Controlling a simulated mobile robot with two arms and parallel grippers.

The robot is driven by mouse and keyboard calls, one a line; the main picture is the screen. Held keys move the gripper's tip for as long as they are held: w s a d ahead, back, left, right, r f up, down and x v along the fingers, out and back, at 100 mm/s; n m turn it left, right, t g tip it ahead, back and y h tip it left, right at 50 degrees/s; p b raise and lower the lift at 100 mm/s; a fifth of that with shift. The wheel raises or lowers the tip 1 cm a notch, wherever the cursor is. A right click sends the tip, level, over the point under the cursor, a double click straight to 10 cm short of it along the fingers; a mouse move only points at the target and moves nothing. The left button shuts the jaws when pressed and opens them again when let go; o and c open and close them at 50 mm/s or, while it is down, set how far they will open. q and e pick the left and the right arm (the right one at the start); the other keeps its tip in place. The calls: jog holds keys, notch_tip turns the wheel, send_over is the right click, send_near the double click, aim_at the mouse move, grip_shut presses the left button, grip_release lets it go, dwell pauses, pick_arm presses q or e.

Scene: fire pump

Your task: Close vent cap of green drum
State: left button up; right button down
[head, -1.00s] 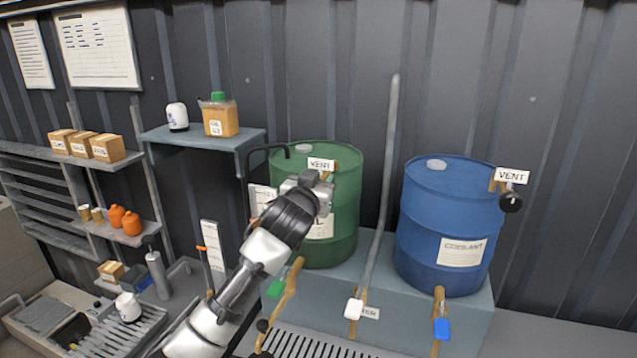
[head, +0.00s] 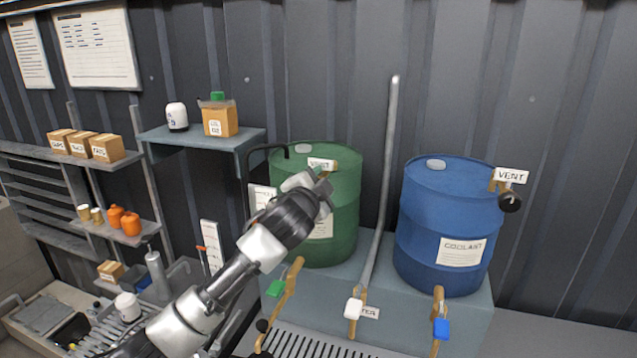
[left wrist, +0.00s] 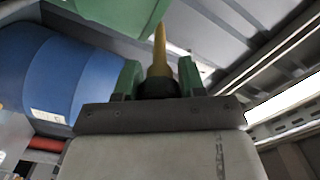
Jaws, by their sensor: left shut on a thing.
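The green drum (head: 345,215) stands left of the blue drum, with a VENT label (head: 321,163) and a brass vent fitting (head: 326,172) near its top rim. My left gripper (head: 322,184) is at this fitting, in front of the drum. In the left wrist view, its two green fingers (left wrist: 158,82) are shut on the dark vent cap (left wrist: 158,89), with the tan fitting (left wrist: 159,50) rising behind it. The green drum fills the top of that view (left wrist: 110,12). In the head view my gripper hides the cap. My right gripper is not in view.
The blue coolant drum (head: 448,220) has its own vent with a black cap (head: 510,202). A grey pipe (head: 388,160) rises between the drums. Taps with green (head: 275,289), white (head: 353,309) and blue (head: 441,329) handles stand below. A shelf (head: 200,143) is at the left.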

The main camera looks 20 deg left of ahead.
pick_arm(q)
jog(key=m, duration=1.1)
jog(key=shift+f+m, duration=0.15)
jog(key=shift+m, duration=0.25)
dwell(0.3)
jog(key=o, duration=0.9)
jog(key=shift+o, duration=0.2)
jog(key=shift+s, duration=0.1)
jog(key=s+b, duration=0.4)
jog(key=s, duration=0.6)
jog(key=shift+s+a+b, duration=0.15)
jog(key=shift+s+b, duration=0.15)
jog(key=shift+b, duration=0.05)
